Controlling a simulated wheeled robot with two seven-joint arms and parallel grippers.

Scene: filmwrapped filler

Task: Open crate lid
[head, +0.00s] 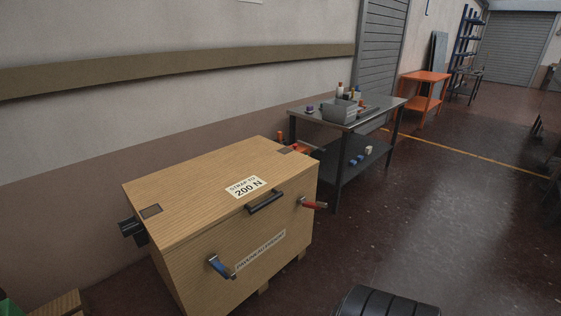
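The wooden crate (210,265) stands on the floor against the wall, in the lower left middle of the head view. Its flat lid (190,195) is down and looks closed. A white label reading "200 N" (246,187) is on the lid near its front edge. A black bar handle (265,201) is at the front edge beside the label. Neither of my grippers is in view.
A grey metal table (360,124) with a grey bin (342,111) and small items stands behind the crate to the right. An orange table (425,77) is farther back. A black block (132,230) sticks out at the crate's left side. The floor right of the crate is largely clear.

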